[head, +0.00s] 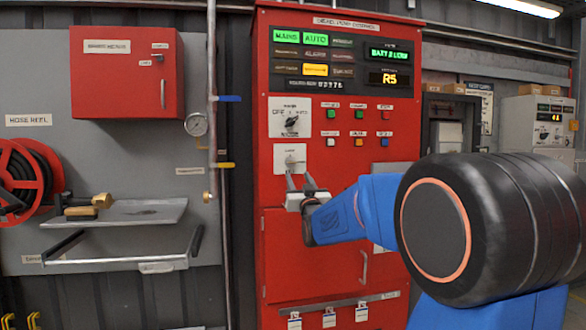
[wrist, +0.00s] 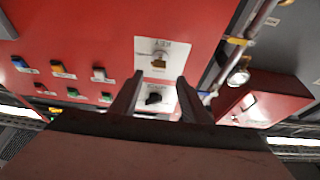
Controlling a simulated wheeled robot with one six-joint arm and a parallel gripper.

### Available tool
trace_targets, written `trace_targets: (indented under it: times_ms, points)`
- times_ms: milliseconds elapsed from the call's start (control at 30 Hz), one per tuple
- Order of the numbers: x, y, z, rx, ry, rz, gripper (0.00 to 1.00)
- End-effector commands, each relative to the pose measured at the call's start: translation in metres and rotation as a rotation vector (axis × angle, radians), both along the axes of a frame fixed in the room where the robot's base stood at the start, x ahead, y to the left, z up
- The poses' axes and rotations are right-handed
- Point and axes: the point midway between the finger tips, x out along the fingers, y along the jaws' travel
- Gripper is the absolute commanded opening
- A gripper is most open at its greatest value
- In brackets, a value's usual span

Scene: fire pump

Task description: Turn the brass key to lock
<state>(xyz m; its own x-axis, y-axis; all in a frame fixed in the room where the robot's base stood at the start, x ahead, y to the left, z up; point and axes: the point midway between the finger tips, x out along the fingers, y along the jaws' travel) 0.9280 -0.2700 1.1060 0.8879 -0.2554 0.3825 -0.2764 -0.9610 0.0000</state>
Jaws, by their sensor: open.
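The red fire pump cabinet (head: 335,200) stands in the middle of the head view. On its front a small white key switch plate (head: 279,152) sits below the black selector knob (head: 291,121). The brass key (wrist: 158,64) shows small on its plate in the wrist view, where the picture is upside down. My gripper (head: 299,183) is open and empty, its fingertips just below the key switch in the head view. In the wrist view the key lies just beyond the gap between my fingertips (wrist: 158,79), apart from both. The exact key angle is too small to tell.
Coloured push buttons (head: 358,133) sit right of the switches. A vertical pipe (head: 212,100) with a gauge (head: 196,124) runs left of the cabinet. A metal shelf (head: 120,213) with a brass nozzle and a hose reel (head: 25,175) are further left.

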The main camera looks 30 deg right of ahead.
Motion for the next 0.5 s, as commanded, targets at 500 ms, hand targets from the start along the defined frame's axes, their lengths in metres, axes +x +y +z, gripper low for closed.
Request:
trace_targets:
  times_ms: [500]
  points:
    - [0.069, -0.02, 0.03, 0.0, 0.0, 0.0, 0.42]
